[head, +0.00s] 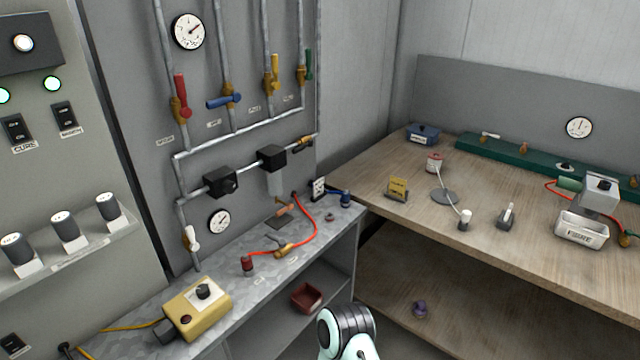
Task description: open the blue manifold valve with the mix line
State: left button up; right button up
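The blue manifold valve (224,101) is on the grey wall panel, second from the left in the row of valves. Its blue handle lies roughly level, across its upright pipe. The red valve (180,90), yellow valve (273,75) and green valve (308,68) have handles standing roughly along their pipes. The small labels by the valves are too small to read surely, so I cannot tell which one names the mix line. Neither gripper shows; only a white and black rounded part of my own arm is at the bottom edge.
Pressure gauges (189,31) and pipes are on the panel. Below it, a metal bench (335,222) bears a yellow box (197,309) and a red hose (312,222). A wooden table (385,213) with several small items stands right. The space before the valves looks clear.

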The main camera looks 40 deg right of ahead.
aim_at(235, 97)
jog(key=l+z, duration=0.2)
jog(key=z, duration=0.2)
jog(key=l+z, duration=0.25)
jog(key=z, duration=0.15)
jog(key=l+z, duration=0.25)
jog(key=z, duration=0.15)
